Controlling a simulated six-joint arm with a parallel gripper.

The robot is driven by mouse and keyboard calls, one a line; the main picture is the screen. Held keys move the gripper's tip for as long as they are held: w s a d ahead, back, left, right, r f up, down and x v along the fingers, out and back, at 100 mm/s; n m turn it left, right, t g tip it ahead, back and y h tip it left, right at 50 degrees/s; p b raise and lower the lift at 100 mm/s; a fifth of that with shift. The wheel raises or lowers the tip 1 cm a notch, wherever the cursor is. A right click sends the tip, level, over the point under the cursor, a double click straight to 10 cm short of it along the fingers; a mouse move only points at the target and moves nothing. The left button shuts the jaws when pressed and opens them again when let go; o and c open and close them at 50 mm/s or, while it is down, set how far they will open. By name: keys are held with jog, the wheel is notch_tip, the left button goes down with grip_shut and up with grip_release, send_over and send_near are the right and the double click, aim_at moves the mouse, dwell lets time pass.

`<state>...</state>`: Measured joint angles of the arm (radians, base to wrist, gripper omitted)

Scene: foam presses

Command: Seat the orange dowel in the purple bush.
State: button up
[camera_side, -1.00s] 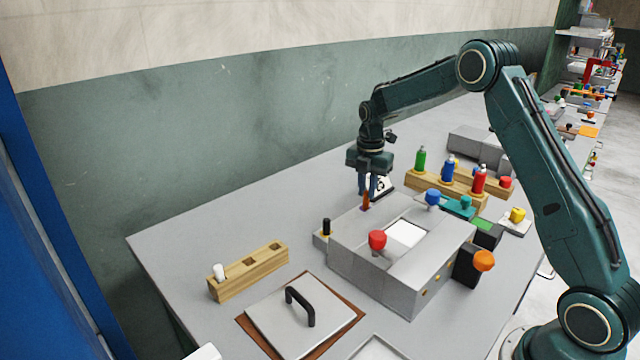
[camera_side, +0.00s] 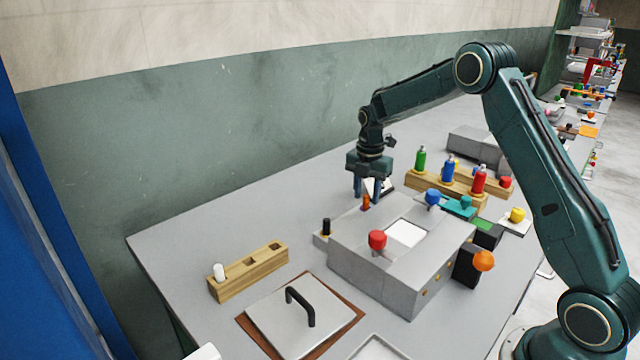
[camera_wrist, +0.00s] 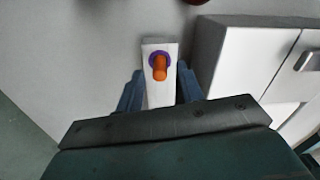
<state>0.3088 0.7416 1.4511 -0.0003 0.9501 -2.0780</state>
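The orange dowel (camera_wrist: 160,70) stands in the purple bush (camera_wrist: 151,57) in the wrist view, with the purple ring showing around its far side. The bush sits on a narrow pale block (camera_wrist: 159,97). In the side view the dowel (camera_side: 366,203) shows as a short orange piece behind the grey press; the bush cannot be made out there. My gripper (camera_side: 367,194) is just above the dowel. Its two blue fingers are spread apart, one on each side of the block in the wrist view (camera_wrist: 160,76), clear of the dowel. How deep the dowel sits is hard to tell.
The grey press (camera_side: 375,275) with red (camera_side: 377,240) and blue (camera_side: 432,197) knobs stands close by. Bottles fill a wooden rack (camera_side: 447,190) to the right. A wooden block (camera_side: 248,272) and a handled plate (camera_side: 300,317) lie at front left. The table's back left is clear.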

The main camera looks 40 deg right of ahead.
aim_at(367, 197)
jog(key=shift+r, duration=0.1)
notch_tip(367, 197, up, 12)
dwell(0.6)
dwell(0.5)
jog(key=s+a+r+m+t, duration=0.1)
jog(key=s+a+r+m, duration=0.45)
jog(key=s, duration=0.25)
jog(key=s+a+r+m+t, duration=0.2)
jog(key=s+a+r+m, duration=0.3)
jog(key=s, duration=0.3)
jog(key=s+a+f+m+t, duration=0.1)
jog(key=s+a+m, duration=0.2)
jog(key=s, duration=0.6)
jog(key=s+a+f+m+t, duration=0.1)
jog(key=s+a+f+m, duration=0.1)
jog(key=s+m, duration=0.4)
jog(key=s+a, duration=0.1)
jog(key=s, duration=0.1)
jog(key=shift+s+f+m+t, duration=0.25)
jog(key=shift+s+m+t, duration=0.05)
jog(key=shift+s+m, duration=0.05)
